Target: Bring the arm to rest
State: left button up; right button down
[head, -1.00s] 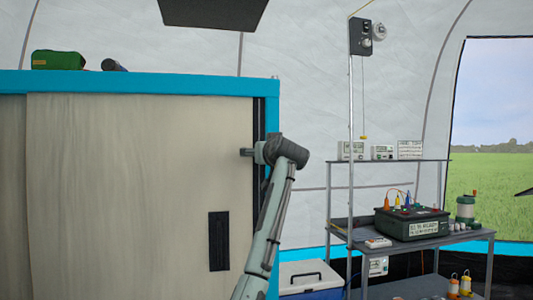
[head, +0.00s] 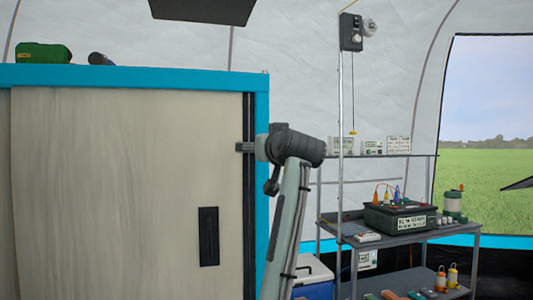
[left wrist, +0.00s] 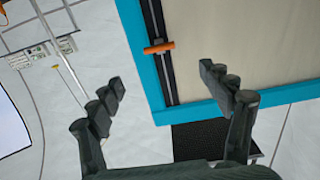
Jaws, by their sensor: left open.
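My left gripper (left wrist: 160,78) is open in the left wrist view. Its two dark fingers are spread wide, with nothing between them. Beyond them I see the blue-edged cabinet corner and tent wall, apart from the fingers. In the head view one of my arms rises from the bottom centre, its dark wrist bent in front of the cabinet's right edge. Its fingers cannot be made out clearly there. My right gripper is in neither view.
The pale cabinet (head: 120,180) with a blue frame fills the left. An orange handle (left wrist: 158,47) shows near its edge. A grey shelf unit (head: 425,240) with a dark battery box (head: 405,216) stands right. A blue-white cooler (head: 313,280) sits low between them.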

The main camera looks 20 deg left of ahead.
pick_arm(q)
jog(key=x, duration=1.2)
jog(key=shift+a, duration=0.1)
jog(key=shift+f, duration=0.3)
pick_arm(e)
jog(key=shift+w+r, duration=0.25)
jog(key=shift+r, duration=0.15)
